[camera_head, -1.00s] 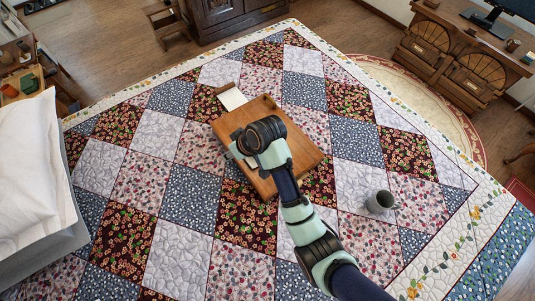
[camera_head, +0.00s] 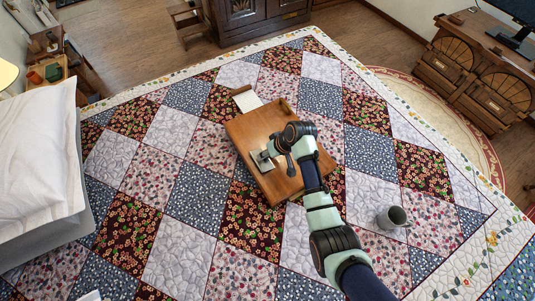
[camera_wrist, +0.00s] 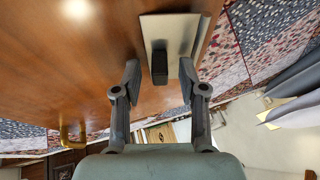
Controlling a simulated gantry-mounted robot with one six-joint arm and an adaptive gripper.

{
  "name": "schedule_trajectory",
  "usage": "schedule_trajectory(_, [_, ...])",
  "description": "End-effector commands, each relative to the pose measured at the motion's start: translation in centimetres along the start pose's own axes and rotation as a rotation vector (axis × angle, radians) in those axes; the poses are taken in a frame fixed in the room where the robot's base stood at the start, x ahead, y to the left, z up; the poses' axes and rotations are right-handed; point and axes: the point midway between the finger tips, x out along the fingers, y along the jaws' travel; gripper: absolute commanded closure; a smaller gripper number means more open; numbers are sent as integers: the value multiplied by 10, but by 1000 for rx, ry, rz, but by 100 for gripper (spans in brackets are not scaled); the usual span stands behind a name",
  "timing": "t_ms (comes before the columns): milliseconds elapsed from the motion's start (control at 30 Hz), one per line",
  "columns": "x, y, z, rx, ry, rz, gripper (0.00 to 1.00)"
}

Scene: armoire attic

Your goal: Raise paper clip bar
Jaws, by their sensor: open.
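The wooden board (camera_head: 250,125) lies on the patchwork quilt. A pale metal clip plate (camera_head: 262,160) sits near its left edge; the plate also shows in the wrist view (camera_wrist: 183,35). A short dark upright bar (camera_wrist: 159,67) stands on the plate; I take this for the paper clip bar. My gripper (camera_wrist: 159,82) is open, with one finger to each side of the bar and a visible gap on both sides. In the head view my gripper (camera_head: 278,158) is over the clip plate, partly hiding it. I cannot tell the bar's height there.
A grey mug (camera_head: 391,216) stands on the quilt to the right of my arm. A white card (camera_head: 246,99) lies at the board's far left corner. A brass handle (camera_wrist: 72,133) shows in the wrist view. The quilt around the board is mostly clear.

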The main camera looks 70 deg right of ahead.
Motion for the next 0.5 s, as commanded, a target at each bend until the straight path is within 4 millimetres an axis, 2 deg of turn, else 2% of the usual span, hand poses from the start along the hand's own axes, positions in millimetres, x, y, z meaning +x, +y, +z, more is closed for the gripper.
schedule_trajectory(167, [0,0,0,0,0,0,58])
schedule_trajectory(400, [0,0,0,0,0,0,98])
schedule_trajectory(500, [0,0,0,0,0,0,100])
